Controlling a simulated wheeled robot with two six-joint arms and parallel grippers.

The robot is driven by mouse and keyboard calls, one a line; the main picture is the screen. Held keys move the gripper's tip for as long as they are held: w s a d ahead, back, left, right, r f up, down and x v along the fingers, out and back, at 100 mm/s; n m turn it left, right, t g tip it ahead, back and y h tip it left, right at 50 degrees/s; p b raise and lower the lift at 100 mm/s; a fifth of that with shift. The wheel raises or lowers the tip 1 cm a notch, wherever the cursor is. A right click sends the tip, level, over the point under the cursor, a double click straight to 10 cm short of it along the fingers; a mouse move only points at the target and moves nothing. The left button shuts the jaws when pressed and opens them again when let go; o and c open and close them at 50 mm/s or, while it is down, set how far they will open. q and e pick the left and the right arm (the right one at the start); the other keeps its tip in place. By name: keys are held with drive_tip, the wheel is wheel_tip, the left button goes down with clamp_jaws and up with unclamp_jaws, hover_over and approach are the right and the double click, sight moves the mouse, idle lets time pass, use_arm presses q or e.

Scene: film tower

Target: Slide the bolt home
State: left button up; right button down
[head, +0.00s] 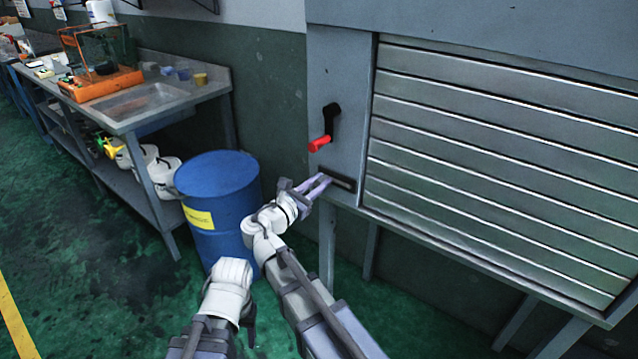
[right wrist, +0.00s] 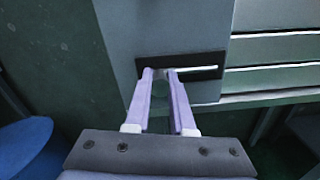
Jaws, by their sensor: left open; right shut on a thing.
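The bolt (right wrist: 196,69) shows as a bright bar in a dark slotted plate on the cabinet's grey side panel. The plate (head: 343,182) sits low on that panel, left of the slatted shutter (head: 500,165). My right gripper (head: 324,182) reaches the left part of the plate. In the right wrist view its two pale purple fingers (right wrist: 160,73) are close together at the slot, shut on the bolt's grip, which they mostly hide. My left arm shows at the bottom of the head view, but its gripper fingers do not show.
A black crank with a red handle (head: 320,144) is above the plate. A blue drum (head: 219,195) stands left of my right arm. A workbench (head: 150,118) with an orange-framed box (head: 100,85) is further left. The floor at lower left is clear.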

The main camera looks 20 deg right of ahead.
sight(340, 180)
idle(0.5)
drive_tip(key=s+d, duration=0.2)
drive_tip(key=s, duration=0.1)
drive_tip(key=shift+s+d, duration=0.1)
drive_tip(key=shift+d, duration=0.05)
drive_tip(key=c, duration=0.8)
unclamp_jaws()
drive_tip(key=shift+o, duration=0.2)
